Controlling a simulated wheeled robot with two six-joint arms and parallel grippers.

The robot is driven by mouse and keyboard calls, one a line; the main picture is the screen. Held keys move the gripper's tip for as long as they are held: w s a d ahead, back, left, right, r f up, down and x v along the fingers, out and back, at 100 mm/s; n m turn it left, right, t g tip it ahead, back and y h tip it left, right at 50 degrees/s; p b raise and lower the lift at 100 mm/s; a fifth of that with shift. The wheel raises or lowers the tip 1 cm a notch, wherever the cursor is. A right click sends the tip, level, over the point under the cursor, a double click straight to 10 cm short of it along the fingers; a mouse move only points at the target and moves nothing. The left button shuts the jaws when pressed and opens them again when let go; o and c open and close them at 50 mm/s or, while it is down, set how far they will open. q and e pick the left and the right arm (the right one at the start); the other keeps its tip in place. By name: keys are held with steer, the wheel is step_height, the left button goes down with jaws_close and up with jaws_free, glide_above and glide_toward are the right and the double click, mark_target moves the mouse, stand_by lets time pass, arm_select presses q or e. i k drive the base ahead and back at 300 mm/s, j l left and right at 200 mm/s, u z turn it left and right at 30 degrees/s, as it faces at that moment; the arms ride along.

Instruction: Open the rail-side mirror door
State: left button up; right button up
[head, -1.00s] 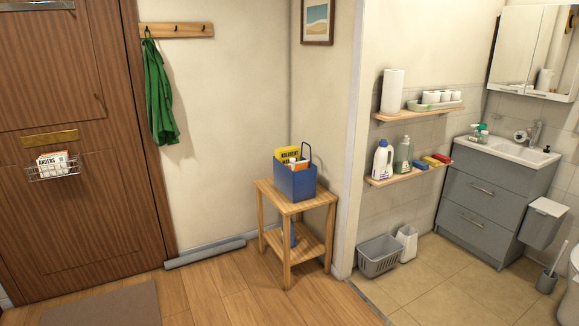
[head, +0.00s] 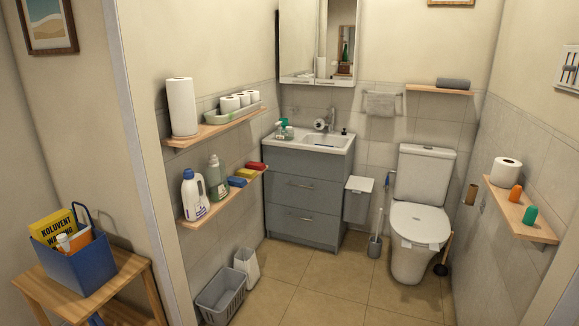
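The mirror cabinet (head: 299,45) hangs on the back wall above the sink, cut off by the top edge of the head view. It has two mirror doors side by side, and both look shut. The rail-side mirror door (head: 335,68) is the right one, nearer the towel rail (head: 381,94). It reflects a doorway and something green. Small pale handles show along the lower edge of the doors. Neither of my grippers is in view.
A grey vanity with a sink (head: 316,140) stands below the cabinet. A toilet (head: 418,215) stands to its right, with a lidded bin (head: 357,200) between. Shelves (head: 222,127) line the left wall. A basket (head: 222,295) sits on the floor. The middle tiles are clear.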

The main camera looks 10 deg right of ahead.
mark_target(337, 20)
steer(key=i+l+z, duration=0.2)
steer(key=i+z, duration=0.25)
steer(key=i, duration=0.35)
steer(key=i+j+z, duration=0.1)
steer(key=i+z, duration=0.35)
steer(key=i, duration=0.4)
steer(key=i+j+u, duration=0.15)
steer(key=i, duration=1.5)
